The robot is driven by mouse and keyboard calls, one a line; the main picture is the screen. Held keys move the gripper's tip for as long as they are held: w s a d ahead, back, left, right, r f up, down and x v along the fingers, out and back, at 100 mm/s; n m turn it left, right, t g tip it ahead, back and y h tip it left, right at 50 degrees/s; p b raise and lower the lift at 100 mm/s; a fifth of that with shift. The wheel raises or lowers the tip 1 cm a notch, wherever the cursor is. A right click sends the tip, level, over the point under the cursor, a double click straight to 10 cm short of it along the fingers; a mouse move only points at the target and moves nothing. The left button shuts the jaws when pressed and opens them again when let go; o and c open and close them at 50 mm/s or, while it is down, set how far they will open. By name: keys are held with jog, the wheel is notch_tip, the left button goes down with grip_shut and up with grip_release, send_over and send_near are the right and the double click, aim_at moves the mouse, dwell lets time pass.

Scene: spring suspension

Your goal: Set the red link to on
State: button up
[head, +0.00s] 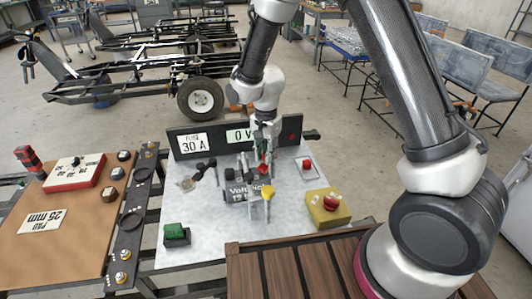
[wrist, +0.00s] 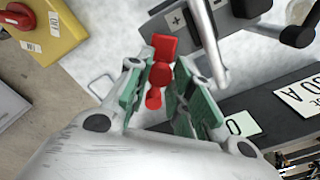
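The red link (wrist: 160,72) is between the green finger pads of my gripper (wrist: 159,85) in the wrist view. The pads appear to touch it from both sides, with its squarish end showing past the fingertips. In the head view my gripper (head: 262,157) is low over the grey board, and a bit of red (head: 263,169) shows at its fingertips, behind the battery (head: 238,194). The lower end of the link and what it rests on are hard to make out.
A yellow box with a red knob (head: 331,202) is at the board's right. A red block (head: 306,162) is on a white-edged plate. A dark sign panel (head: 214,141) stands behind my gripper. A silver bar (wrist: 207,48) is close to the fingers.

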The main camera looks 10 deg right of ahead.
jog(key=o, duration=0.5)
notch_tip(320, 180, up, 12)
dwell(0.4)
